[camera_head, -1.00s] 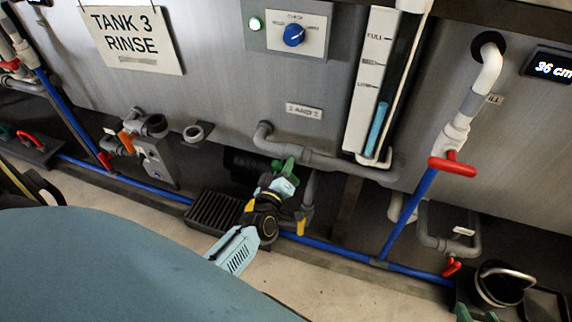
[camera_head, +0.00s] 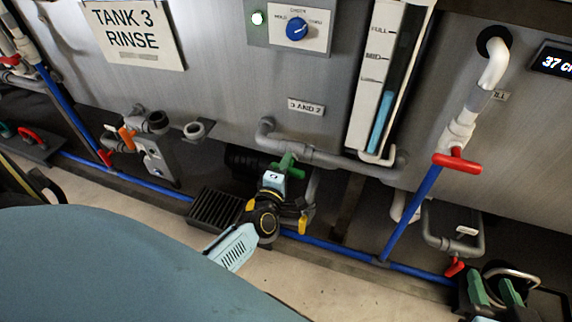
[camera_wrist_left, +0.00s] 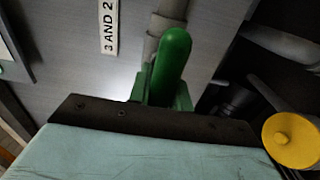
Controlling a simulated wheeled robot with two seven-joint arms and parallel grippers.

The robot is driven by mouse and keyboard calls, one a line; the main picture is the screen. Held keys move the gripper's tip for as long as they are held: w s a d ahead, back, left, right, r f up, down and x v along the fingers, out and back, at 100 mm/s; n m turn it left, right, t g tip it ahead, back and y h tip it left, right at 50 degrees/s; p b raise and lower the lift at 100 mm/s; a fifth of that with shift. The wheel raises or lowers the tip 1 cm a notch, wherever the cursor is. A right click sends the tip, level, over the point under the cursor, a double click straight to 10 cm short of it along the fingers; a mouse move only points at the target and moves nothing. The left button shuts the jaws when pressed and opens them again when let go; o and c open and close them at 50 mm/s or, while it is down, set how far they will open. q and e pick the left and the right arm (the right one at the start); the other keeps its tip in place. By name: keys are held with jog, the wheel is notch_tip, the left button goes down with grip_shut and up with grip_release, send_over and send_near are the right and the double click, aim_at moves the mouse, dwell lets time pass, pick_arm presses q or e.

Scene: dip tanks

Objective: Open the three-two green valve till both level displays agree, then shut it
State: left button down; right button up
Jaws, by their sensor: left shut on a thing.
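The green valve handle (camera_head: 292,170) sits on the grey pipe below the "3 AND 2" label (camera_head: 306,107). My left gripper (camera_head: 281,172) is shut on this handle. In the left wrist view the green handle (camera_wrist_left: 172,58) rises between the green finger pads, below the pipe. One level display (camera_head: 555,61) at the right edge reads 37, its unit cut off. The other level display is not in view.
A red-handled valve (camera_head: 457,159) is on the right pipe, another red handle (camera_head: 454,267) lower down. A black grate (camera_head: 214,207) lies left of my left gripper.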

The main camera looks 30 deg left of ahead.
jog(key=shift+r, duration=0.15)
dwell(0.3)
pick_arm(q)
jog(key=c, duration=1.3)
grip_release()
jog(key=shift+s, duration=0.1)
jog(key=shift+s+d, duration=0.1)
jog(key=shift+s, duration=0.1)
jog(key=p+v, duration=0.3)
jog(key=v, duration=1)
pick_arm(e)
jog(key=s+d+f+g+h, duration=0.2)
jog(key=s+d+f+g, duration=0.3)
jog(key=s+f+g, duration=0.3)
jog(key=s+g, duration=0.1)
jog(key=s, duration=0.2)
jog(key=shift+s+f+m+h, duration=0.2)
jog(key=shift+f+m+h, duration=0.1)
jog(key=shift+f, duration=0.05)
pick_arm(q)
jog(key=shift+f, duration=0.1)
pick_arm(e)
jog(key=shift+d, duration=0.1)
